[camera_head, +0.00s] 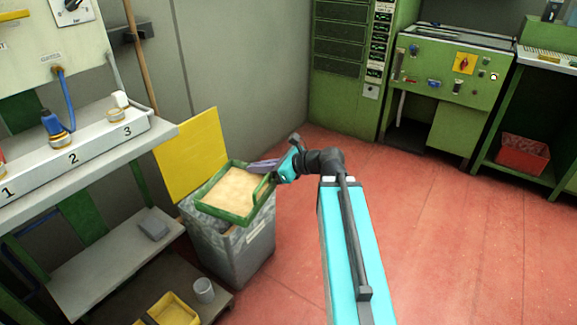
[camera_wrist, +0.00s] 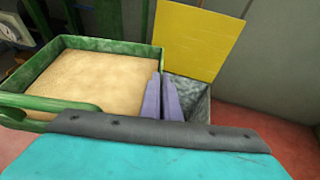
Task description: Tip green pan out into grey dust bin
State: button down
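The green pan (camera_head: 213,208) is a shallow rectangular tray full of tan cork dust (camera_head: 232,190). It is roughly level over the mouth of the grey dust bin (camera_head: 245,252); I cannot tell whether it touches the rim. In the wrist view the pan (camera_wrist: 110,44) fills the left, with its green handle (camera_wrist: 50,104) at the near side. My gripper (camera_head: 262,166) is at the pan's far right edge. Its purple fingers (camera_wrist: 162,98) are close together and appear to straddle the pan's wall. The bin's mottled inside (camera_wrist: 195,98) shows beside the pan.
The bin's yellow lid (camera_head: 190,155) stands open behind it. A workbench (camera_head: 75,165) with numbered places is at the left, above a low shelf with a yellow tray (camera_head: 172,308) and a grey cup (camera_head: 204,290). Green cabinets stand at the back. The red floor (camera_head: 450,240) at right is clear.

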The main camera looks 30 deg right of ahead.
jog(key=a+n, duration=0.1)
jog(key=a, duration=0.1)
jog(key=s+a+r+g+y, duration=0.1)
jog(key=a, duration=0.2)
jog(key=s+a+r+n+g+y, duration=0.1)
jog(key=a, duration=0.2)
jog(key=shift+s+r+n, duration=0.1)
jog(key=shift+r+n, duration=0.1)
jog(key=shift+n, duration=0.1)
jog(key=shift+a, duration=0.1)
